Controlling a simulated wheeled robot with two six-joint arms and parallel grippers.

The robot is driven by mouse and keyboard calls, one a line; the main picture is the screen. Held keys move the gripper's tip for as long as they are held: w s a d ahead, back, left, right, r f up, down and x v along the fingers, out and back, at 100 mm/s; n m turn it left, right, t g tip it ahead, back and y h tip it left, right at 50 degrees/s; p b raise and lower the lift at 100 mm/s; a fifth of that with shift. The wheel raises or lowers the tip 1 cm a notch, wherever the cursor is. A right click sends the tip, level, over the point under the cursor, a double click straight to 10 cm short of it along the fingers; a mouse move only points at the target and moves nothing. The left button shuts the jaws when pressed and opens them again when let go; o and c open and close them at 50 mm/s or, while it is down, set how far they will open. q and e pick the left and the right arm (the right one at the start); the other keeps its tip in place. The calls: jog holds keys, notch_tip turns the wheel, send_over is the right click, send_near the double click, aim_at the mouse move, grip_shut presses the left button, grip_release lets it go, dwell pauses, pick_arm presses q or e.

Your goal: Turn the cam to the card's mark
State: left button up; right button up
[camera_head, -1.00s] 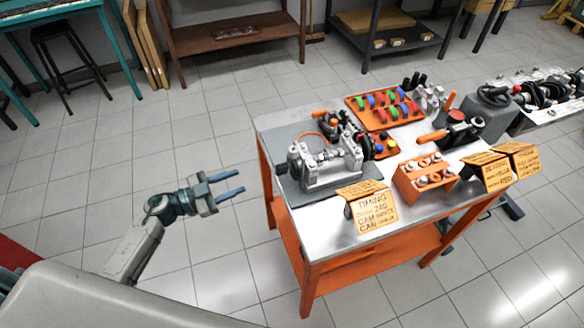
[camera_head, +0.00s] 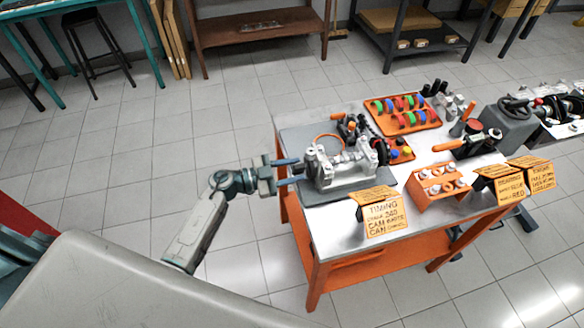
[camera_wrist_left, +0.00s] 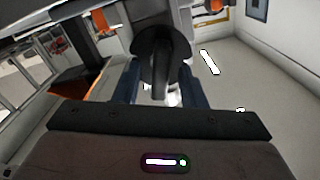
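The engine block (camera_head: 345,170), a pale metal fixture with a shaft across its top, stands at the left of the workbench. The cam cannot be picked out clearly from its shaft parts. The orange timing card (camera_head: 382,216) stands at the bench's front; "TIMING" and "CAM" can be read, the number is not certain. My left gripper (camera_head: 288,172) is open at the block's left end, fingers pointing at it. In the left wrist view a dark rounded part (camera_wrist_left: 155,60) lies between the spread fingers; contact cannot be told. My right gripper is out of view.
The floor left of the bench is clear.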

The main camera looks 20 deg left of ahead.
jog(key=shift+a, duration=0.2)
pick_arm(q)
jog(key=shift+c, duration=0.9)
grip_shut()
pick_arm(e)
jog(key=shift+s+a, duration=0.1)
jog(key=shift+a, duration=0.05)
pick_arm(q)
jog(key=shift+m, duration=0.4)
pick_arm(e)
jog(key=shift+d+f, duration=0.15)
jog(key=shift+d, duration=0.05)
